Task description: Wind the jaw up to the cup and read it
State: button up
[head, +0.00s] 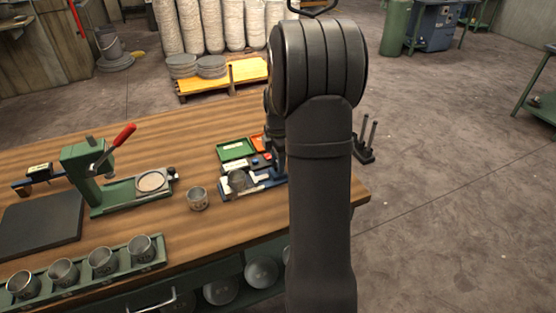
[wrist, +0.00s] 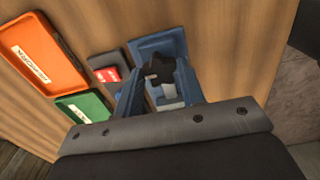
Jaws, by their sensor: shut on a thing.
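My gripper (wrist: 161,76) is shut on a dark lobed knob (wrist: 158,66) in the wrist view, with one blue-grey finger on each side of it. The knob sits over a blue-based gauge (wrist: 172,40). In the head view the gauge (head: 256,187) lies near the table's right end, with pale parts and a dark round shape on it. A grey metal cup (head: 198,199) stands upright just left of the gauge, apart from it. My arm hides most of the gripper and the gauge's right end. The jaw and any reading are too small to make out.
A green tray (head: 235,149) and an orange tray (wrist: 40,53) lie behind the gauge. A green press with a red lever (head: 124,135) stands to the left. Several cups sit in a green rack (head: 85,275) at the front. Bare wood (head: 245,222) lies in front of the gauge.

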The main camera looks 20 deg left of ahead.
jog(key=m, duration=0.7)
jog(key=shift+m, duration=0.3)
jog(key=m, duration=0.3)
jog(key=shift+m, duration=0.4)
jog(key=m, duration=0.3)
jog(key=shift+m, duration=0.3)
jog(key=m, duration=0.4)
jog(key=shift+m, duration=0.3)
jog(key=m, duration=0.3)
jog(key=shift+m, duration=0.3)
jog(key=m, duration=0.3)
jog(key=shift+o, duration=0.2)
jog(key=shift+m, duration=2.2)
